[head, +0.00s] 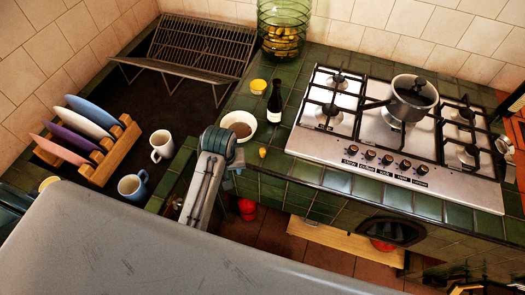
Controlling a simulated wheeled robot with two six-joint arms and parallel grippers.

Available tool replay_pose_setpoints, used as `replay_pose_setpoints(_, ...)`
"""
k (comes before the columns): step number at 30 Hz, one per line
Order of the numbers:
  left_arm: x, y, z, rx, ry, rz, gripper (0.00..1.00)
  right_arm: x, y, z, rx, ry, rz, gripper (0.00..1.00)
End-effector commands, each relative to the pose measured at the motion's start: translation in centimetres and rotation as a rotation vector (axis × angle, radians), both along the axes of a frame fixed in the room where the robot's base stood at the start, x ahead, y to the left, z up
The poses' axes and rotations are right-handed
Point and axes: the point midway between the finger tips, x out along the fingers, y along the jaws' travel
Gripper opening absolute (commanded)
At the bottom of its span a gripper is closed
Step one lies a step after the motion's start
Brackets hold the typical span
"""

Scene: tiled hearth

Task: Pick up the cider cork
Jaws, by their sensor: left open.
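A small yellow-orange piece (262,152), which looks like the cider cork, lies on the green tiled counter near its front edge, just below and right of a white bowl. It is too small to make out in detail. My left gripper (228,184) is at the end of the grey arm with the teal joint, to the left of and below the cork in the picture. It is open and apart from the cork; its fingers are small and partly hidden by the arm.
The white bowl (239,125) and a dark bottle (275,101) stand close behind the cork. A steel hob (400,135) with a pot (412,97) is to the right. Mugs (161,146) and a wooden plate rack (115,150) stand at left. The counter drops off in front.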

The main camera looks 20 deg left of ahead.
Motion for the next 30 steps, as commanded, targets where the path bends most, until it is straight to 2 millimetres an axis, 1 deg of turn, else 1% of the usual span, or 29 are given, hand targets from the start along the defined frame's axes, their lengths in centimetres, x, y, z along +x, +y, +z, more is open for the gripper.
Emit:
replay_pose_setpoints(1,2.5,-1.0,0.8,-0.018,0.011,0.042,0.46,0.0,0.0,0.1,0.0,0.0,0.0,0.36)
replay_pose_setpoints(3,5.2,-2.4,1.7,-0.037,0.036,0.101,0.46,-0.1,0.0,0.1,0.0,0.001,0.0,0.36)
replay_pose_setpoints(6,8.6,-4.2,3.0,-0.055,0.072,0.171,0.46,-0.1,0.0,0.1,0.0,0.002,0.0,0.36)
replay_pose_setpoints(9,11.0,-5.7,4.3,-0.065,0.1,0.22,0.46,-0.1,0.0,0.1,0.0,0.001,0.0,0.36)
replay_pose_setpoints(11,12.0,-6.3,4.9,-0.068,0.111,0.24,0.46,-0.1,0.0,0.1,0.0,0.001,0.0,0.36)
replay_pose_setpoints(14,12.9,-7.0,5.4,-0.069,0.124,0.261,0.46,-0.1,0.0,0.2,0.0,0.001,0.0,0.36)
replay_pose_setpoints(16,13.1,-7.1,5.2,-0.068,0.13,0.266,0.46,0.0,0.0,0.4,0.0,0.001,0.0,0.36)
replay_pose_setpoints(17,13.1,-7.1,4.9,-0.067,0.131,0.267,0.46,-0.1,0.0,0.5,0.0,0.001,0.0,0.36)
replay_pose_setpoints(24,13.0,-7.1,1.2,-0.067,0.132,0.267,0.46,0.0,0.0,1.6,0.0,0.001,0.0,0.36)
replay_pose_setpoints(27,13.0,-7.1,0.3,-0.067,0.129,0.267,0.46,0.0,0.0,1.7,0.0,0.0,0.0,0.36)
replay_pose_setpoints(30,13.0,-7.1,-0.2,-0.067,0.129,0.266,0.46,0.0,0.0,2.2,0.0,0.0,0.0,0.36)
